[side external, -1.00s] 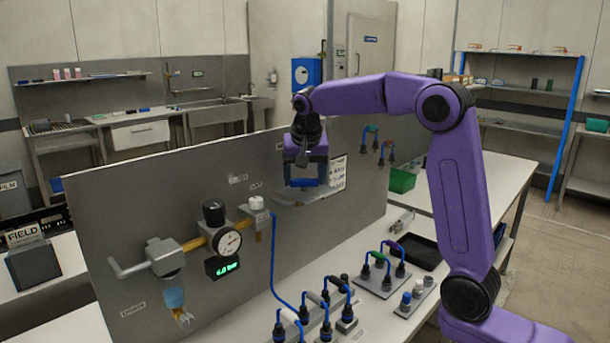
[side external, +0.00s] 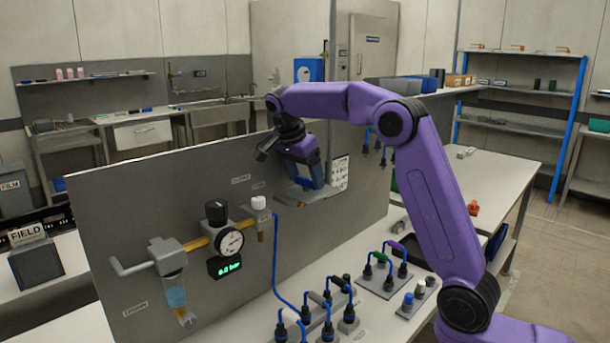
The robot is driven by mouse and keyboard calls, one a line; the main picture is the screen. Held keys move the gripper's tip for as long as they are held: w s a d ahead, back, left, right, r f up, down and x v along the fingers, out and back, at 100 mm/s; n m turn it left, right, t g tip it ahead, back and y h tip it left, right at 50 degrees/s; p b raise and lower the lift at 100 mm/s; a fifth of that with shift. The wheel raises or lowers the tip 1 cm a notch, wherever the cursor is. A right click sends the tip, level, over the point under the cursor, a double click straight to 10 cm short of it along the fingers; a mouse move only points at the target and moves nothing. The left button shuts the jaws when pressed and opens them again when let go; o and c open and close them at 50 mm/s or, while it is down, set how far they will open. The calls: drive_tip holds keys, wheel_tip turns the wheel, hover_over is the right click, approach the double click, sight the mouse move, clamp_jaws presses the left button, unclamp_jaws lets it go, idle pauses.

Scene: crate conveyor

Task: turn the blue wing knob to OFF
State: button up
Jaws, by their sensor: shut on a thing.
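My gripper (side external: 309,185) is at the grey upright panel (side external: 130,215), near its right half, by a small metal ledge. It is shut, with blue parts showing at its jaws. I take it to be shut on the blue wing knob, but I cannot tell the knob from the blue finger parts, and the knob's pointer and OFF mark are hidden. The jaws look tilted in the picture. Left of the gripper, the panel carries a round gauge (side external: 229,243) and a green-lit display (side external: 224,268) that seems to read 0.0 bar.
A black knob (side external: 216,211), a white-capped fitting (side external: 259,203) and a blue hose (side external: 275,265) are on the panel left of my gripper. Blocks with looped cables (side external: 384,277) stand on the white bench (side external: 385,325) in front. A printed sheet (side external: 340,173) is just right of the gripper.

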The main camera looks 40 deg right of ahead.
drive_tip(key=shift+r+m, duration=0.1)
drive_tip(key=shift+m, duration=0.3)
drive_tip(key=o, duration=1.1)
drive_tip(key=shift+c, duration=0.2)
